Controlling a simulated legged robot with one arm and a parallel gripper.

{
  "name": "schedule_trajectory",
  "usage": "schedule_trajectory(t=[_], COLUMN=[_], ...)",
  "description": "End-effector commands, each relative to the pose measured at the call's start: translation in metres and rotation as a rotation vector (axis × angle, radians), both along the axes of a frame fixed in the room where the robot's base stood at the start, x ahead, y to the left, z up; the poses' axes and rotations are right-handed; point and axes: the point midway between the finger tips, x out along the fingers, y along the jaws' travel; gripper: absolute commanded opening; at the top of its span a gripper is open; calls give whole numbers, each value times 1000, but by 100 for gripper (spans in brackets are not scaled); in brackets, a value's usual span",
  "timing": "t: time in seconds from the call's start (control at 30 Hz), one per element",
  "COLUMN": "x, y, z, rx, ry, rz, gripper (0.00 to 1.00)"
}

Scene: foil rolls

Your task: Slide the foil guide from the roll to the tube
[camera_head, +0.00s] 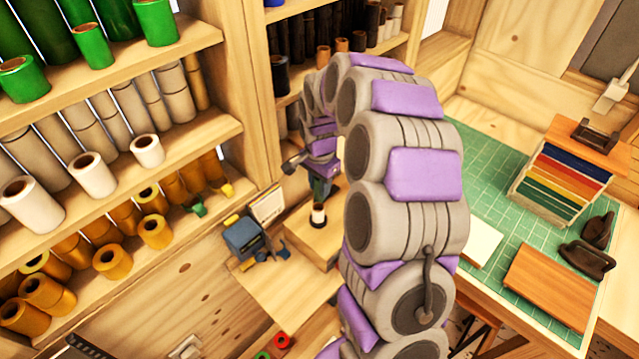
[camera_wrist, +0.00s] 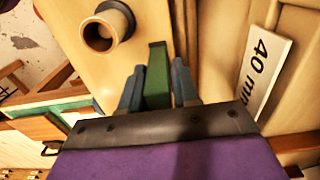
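A flat green piece, which looks like the foil guide (camera_wrist: 157,78), sits between the two blue-grey fingers of my gripper (camera_wrist: 158,88) in the wrist view. The fingers appear to press on both its sides. In the head view, my gripper (camera_head: 322,182) is partly hidden by my arm, with some green showing at it. A short hollow tube (camera_wrist: 106,27) with a brown inside stands on a wooden block, ahead and to the left of the green piece, apart from it. In the head view the tube (camera_head: 318,214) shows dark and whitish, just below my gripper. Which roll is meant is unclear.
The wooden block (camera_head: 306,240) stands near a blue device (camera_head: 243,240). A "40 mm" label (camera_wrist: 267,70) lies right of my fingers. Shelves of green, white and gold rolls (camera_head: 93,175) fill the left. A green-matted table (camera_head: 478,160) holds a colour rack (camera_head: 556,182).

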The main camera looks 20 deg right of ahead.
Motion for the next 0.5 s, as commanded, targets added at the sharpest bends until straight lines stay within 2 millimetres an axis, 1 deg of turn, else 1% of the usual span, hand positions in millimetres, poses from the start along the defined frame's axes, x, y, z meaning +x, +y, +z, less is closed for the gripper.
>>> schedule_trajectory(t=[0.03, 0.3, 0.5], x=[0, 1, 1], y=[0, 0, 0], z=[0, 0, 0], rx=[0, 0, 0], ry=[0, -1, -1], rz=[0, 0, 0], gripper=[26, 0, 0])
